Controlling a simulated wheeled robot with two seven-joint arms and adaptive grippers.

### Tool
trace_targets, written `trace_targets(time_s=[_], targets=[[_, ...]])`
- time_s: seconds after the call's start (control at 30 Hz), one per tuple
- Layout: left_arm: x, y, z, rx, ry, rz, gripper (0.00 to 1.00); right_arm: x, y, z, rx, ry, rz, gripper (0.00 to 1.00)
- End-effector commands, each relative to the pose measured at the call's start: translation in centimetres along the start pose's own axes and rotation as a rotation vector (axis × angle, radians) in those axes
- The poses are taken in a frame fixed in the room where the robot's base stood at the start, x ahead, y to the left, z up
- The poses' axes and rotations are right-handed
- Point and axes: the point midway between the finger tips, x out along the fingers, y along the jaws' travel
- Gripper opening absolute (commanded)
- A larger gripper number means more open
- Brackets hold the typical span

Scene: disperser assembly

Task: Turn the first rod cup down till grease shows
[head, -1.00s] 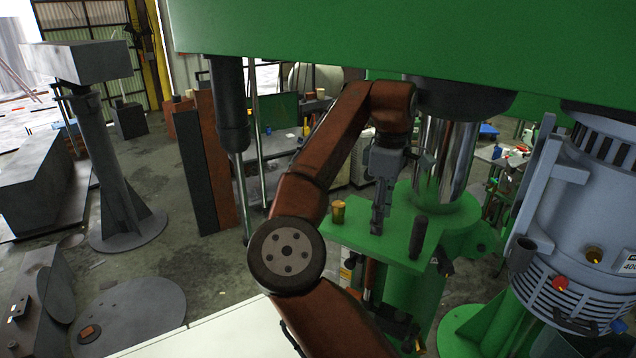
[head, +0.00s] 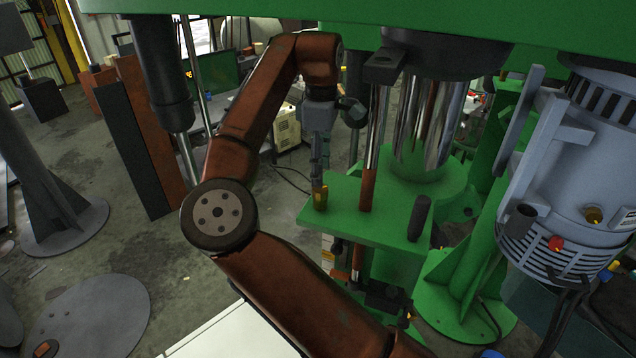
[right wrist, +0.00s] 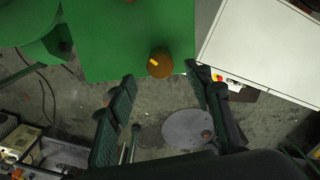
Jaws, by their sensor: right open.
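A small brass cup (head: 320,198) stands at the left corner of the green plate (head: 385,222). In the right wrist view the same cup (right wrist: 160,63) shows from above as a brown round top with a yellow mark, at the edge of the green plate (right wrist: 120,35). My right gripper (head: 320,182) points down just over the cup in the head view. In the right wrist view its fingers (right wrist: 162,74) are spread, one on each side of the cup with a gap. Whether the fingertips touch the cup is unclear. No grease is visible. My left gripper is not in view.
A chrome and brown rod (head: 369,185) rises through the plate right of the gripper. A dark upright handle (head: 419,218) stands on the plate's right side. A thick chrome column (head: 428,130) and a grey motor (head: 585,170) stand further right. A green beam (head: 400,18) spans above.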

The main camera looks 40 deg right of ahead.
Motion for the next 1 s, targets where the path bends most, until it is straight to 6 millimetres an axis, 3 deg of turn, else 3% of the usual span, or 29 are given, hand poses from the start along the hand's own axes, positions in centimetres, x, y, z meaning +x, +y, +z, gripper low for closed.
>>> trace_targets(time_s=[0.2, 0.4, 0.7, 1.0], targets=[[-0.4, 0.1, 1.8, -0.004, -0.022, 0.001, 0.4, 3.5, 0.0, 0.0, 0.0, -0.003, -0.002, 0.46], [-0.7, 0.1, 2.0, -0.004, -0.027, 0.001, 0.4, 5.3, 0.0, 0.1, 0.002, -0.002, -0.001, 0.46], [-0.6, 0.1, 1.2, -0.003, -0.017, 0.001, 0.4, 5.5, 0.0, 0.1, 0.001, 0.0, 0.001, 0.46], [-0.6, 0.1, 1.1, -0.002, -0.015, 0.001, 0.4, 5.5, 0.0, 0.1, 0.001, 0.0, 0.0, 0.26]])
